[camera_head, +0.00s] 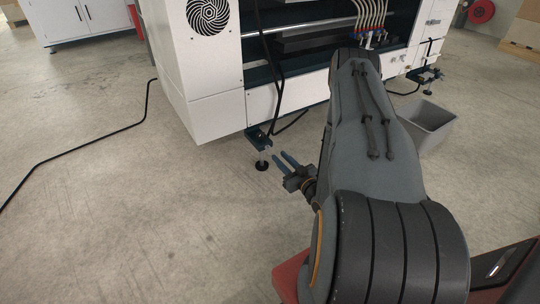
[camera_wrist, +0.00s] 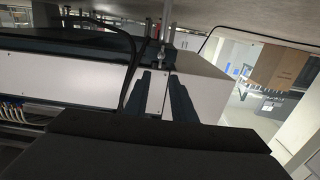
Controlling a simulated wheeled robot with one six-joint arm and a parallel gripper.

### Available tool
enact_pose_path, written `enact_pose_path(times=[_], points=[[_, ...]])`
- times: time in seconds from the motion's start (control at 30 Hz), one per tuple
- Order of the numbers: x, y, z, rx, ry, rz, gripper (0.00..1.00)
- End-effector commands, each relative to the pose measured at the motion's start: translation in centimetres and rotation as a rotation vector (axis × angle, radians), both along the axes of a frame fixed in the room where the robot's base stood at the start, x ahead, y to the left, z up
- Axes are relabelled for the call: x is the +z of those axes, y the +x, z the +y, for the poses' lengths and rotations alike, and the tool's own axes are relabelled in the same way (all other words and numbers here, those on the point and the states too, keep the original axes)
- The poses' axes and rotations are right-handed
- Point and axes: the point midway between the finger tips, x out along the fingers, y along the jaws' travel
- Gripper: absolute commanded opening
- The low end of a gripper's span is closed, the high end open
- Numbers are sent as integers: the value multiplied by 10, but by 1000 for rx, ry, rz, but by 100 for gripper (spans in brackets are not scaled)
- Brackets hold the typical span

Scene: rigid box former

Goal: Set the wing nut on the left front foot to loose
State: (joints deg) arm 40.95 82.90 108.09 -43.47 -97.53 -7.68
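The left front foot (camera_head: 262,163) of the white box former is a threaded stem with a dark round pad, under a dark bracket at the machine's lower corner. It also shows in the wrist view (camera_wrist: 160,32), which is turned over with the floor at the top. My gripper (camera_head: 279,156) is just right of the foot in the head view. In the wrist view its two dark fingers (camera_wrist: 160,76) are apart, with the foot beyond their tips and nothing between them.
The box former (camera_head: 217,116) stands behind the foot. A black cable (camera_head: 100,133) runs over the floor at left, and another hangs near the foot bracket. A grey bin (camera_head: 440,136) and another foot (camera_head: 428,88) are at right. The floor at left is mostly clear.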

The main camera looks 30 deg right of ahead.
Motion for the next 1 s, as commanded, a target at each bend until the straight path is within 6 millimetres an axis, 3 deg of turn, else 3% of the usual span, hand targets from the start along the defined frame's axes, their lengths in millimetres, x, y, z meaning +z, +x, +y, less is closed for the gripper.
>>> enact_pose_path(times=[0.17,0.4,0.6,1.0], points=[[-4,12,0,0,1,-12,23],[-4,50,2,1,0,-12,23],[-3,71,2,0,1,-11,23],[-2,76,2,-2,2,-8,22]])
